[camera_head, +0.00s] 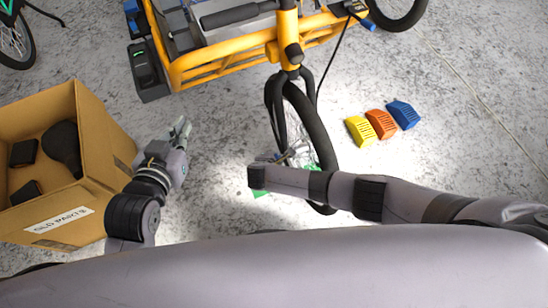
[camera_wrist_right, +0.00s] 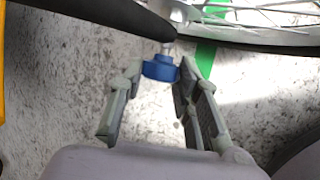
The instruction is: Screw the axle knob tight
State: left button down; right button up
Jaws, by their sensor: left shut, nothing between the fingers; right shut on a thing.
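The blue axle knob (camera_wrist_right: 160,68) shows in the right wrist view on the end of the axle beside the black fork leg (camera_wrist_right: 105,14). My right gripper (camera_wrist_right: 161,74) has its fingers on both sides of the knob and is shut on it. In the head view the right gripper (camera_head: 292,154) is at the front wheel (camera_head: 310,125), where the knob is too small to tell. My left gripper (camera_head: 182,127) is shut and empty, above the floor between the box and the wheel.
A cardboard box (camera_head: 102,135) labelled old parts, with dark parts inside, stands at left. The yellow cargo bike (camera_head: 220,68) fills the top middle. Yellow (camera_head: 360,130), orange (camera_head: 381,124) and blue (camera_head: 404,114) blocks lie right of the wheel. The floor at far right is clear.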

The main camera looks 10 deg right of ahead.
jog(key=shift+s+t, duration=0.15)
jog(key=shift+t, duration=0.15)
jog(key=shift+f, duration=0.1)
jog(key=o, duration=1.1)
jog(key=shift+o, duration=0.2)
jog(key=v, duration=1.2)
